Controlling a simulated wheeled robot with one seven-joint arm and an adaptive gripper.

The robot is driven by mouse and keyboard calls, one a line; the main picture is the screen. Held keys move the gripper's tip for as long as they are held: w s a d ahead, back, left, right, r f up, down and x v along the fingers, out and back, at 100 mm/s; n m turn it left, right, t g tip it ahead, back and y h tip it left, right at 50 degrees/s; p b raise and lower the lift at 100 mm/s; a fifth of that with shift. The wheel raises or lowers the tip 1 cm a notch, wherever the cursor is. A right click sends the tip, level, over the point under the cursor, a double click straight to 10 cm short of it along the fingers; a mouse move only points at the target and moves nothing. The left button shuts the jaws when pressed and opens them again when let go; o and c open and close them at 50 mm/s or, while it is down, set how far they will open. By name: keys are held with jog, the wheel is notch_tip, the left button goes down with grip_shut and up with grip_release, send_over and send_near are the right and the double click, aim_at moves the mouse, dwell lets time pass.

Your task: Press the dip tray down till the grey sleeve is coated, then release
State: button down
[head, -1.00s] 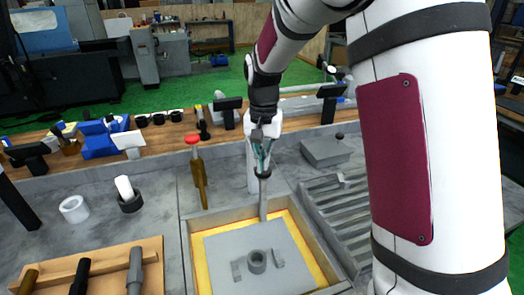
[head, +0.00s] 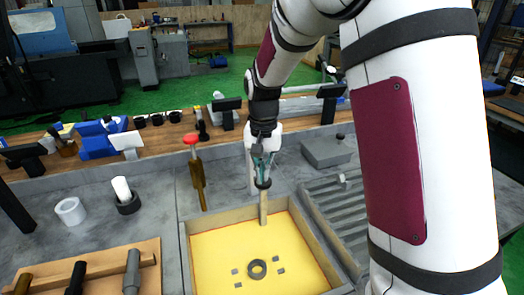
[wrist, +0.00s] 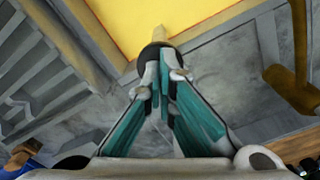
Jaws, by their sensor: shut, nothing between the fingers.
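The square tank (head: 187,250) holds a yellow bath (head: 218,252). The grey plate of the dip tray is hidden under the yellow surface. The top of the grey sleeve (head: 257,269) and several small grey tabs around it show above the yellow. The tray's upright post (head: 263,208), tan-looking, rises at the tank's back edge to a black knob (head: 263,183). My gripper (head: 262,174) is shut with nothing in it, fingertips down at the knob. In the wrist view my fingertips (wrist: 162,76) meet at the black knob (wrist: 152,54), with the yellow bath beyond.
A red-topped brown lever (head: 195,165) stands left of the tank. A ribbed grey rack (head: 340,215) lies to the right.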

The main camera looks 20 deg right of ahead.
jog(key=shift+s+f+b, duration=0.1)
jog(key=shift+f+b, duration=0.5)
jog(key=shift+f, duration=1.2)
jog(key=shift+r, duration=0.15)
dwell(0.7)
jog(key=shift+r+p, duration=2.25)
jog(key=shift+r, duration=2.75)
notch_tip(320, 180, up, 10)
jog(key=p, duration=0.3)
send_over(263, 183)
jog(key=w, duration=0.1)
jog(key=shift+w+d, duration=0.15)
jog(key=shift+d, duration=0.1)
